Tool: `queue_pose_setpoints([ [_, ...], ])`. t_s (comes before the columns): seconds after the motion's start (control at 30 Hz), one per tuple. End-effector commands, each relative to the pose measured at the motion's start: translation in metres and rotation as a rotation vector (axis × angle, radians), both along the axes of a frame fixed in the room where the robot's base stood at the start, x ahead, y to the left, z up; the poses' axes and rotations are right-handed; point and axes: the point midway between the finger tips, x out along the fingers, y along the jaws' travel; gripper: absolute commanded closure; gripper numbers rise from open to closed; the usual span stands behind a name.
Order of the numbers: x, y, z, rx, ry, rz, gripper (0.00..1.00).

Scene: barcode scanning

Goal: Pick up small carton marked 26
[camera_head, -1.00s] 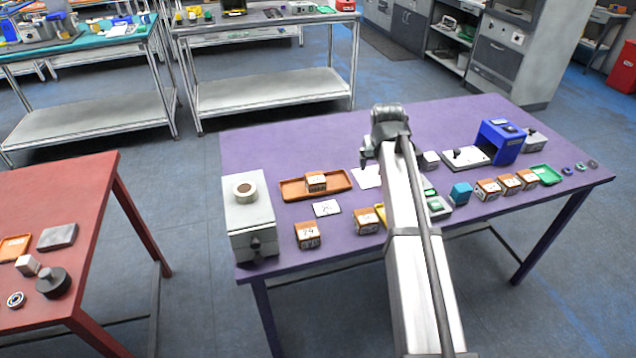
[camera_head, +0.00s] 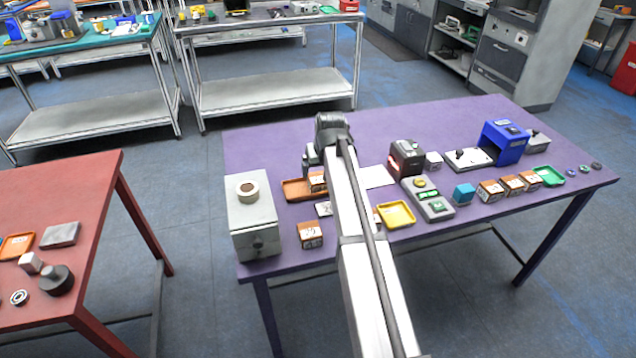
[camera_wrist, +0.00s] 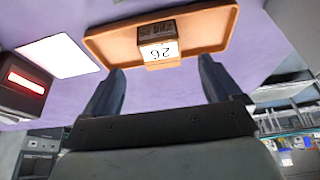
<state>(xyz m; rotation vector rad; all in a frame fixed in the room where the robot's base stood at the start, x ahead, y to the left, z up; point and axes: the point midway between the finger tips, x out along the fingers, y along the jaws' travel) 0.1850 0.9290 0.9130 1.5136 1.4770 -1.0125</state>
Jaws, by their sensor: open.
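The small carton marked 26 (camera_wrist: 159,53) is brown with a white label and sits in an orange tray (camera_wrist: 205,32) in the wrist view. In the head view the carton (camera_head: 317,183) shows beside my arm, which hides part of the tray (camera_head: 293,190). My gripper (camera_wrist: 160,82) is open and empty, its two dark fingers spread to either side of the carton's line. The carton appears beyond the fingertips, not between them. In the head view my gripper's end (camera_head: 309,165) is over the tray area, its fingers mostly hidden.
A grey box with a tape roll (camera_head: 254,220) stands left on the purple table. Another carton (camera_head: 310,235) is near the front edge. A scanner-like device with a red light (camera_wrist: 27,80), a white sheet (camera_wrist: 58,53) and a yellow tray (camera_head: 396,214) lie to the right in the head view.

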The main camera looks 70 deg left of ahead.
Motion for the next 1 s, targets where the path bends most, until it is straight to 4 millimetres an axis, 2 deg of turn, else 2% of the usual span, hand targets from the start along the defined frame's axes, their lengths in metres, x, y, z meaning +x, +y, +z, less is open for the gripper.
queue_pose_setpoints([
  [0.1,0.000,0.006,-0.012,0.000,0.000,0.000,0.08],
  [0.37,0.000,0.012,-0.025,-0.001,0.000,0.000,0.08],
  [0.7,0.000,0.029,-0.061,-0.001,0.000,0.000,0.08],
  [0.93,0.000,0.030,-0.062,0.001,-0.001,0.000,0.08],
  [1.0,0.000,0.030,-0.062,0.001,-0.001,0.000,0.14],
])
